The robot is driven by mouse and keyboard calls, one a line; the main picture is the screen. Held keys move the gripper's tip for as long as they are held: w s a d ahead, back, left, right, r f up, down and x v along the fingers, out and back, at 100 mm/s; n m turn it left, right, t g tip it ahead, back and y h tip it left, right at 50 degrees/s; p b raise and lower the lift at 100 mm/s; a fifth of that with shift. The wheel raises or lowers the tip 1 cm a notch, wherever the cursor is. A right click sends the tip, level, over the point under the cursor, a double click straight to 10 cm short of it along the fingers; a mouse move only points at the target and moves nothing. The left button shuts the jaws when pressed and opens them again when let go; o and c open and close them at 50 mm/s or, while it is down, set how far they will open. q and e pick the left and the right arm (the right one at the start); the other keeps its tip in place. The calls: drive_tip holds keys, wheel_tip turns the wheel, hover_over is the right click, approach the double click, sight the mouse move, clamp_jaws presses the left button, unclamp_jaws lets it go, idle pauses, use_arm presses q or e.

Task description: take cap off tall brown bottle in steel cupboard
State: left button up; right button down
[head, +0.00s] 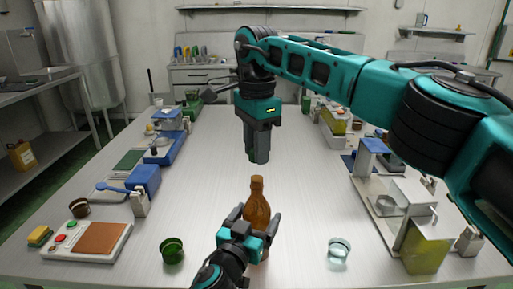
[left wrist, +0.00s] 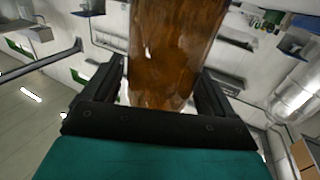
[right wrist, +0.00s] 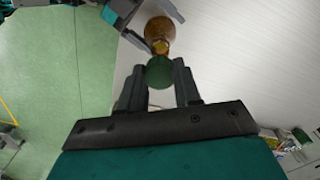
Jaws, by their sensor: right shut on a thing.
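The tall brown bottle (head: 257,200) is upright at the near middle of the steel table, its neck bare in the head view. My left gripper (head: 256,217) has its fingers on both sides of the bottle body, which fills the middle of the left wrist view (left wrist: 175,50). My right gripper (head: 258,158) points down above the bottle. In the right wrist view, its fingers are shut on a round green cap (right wrist: 160,70), which lines up with the bottle neck (right wrist: 158,44). The bottle's lower part is mostly hidden by my left gripper.
A green jar (head: 172,250) stands left of the bottle and a clear glass (head: 339,251) stands right. A scale with a brown plate (head: 97,238) is at the near left. The table's middle is clear.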

use_arm(q)
drive_tip(key=shift+o, duration=1)
drive_tip(key=shift+s, duration=0.15)
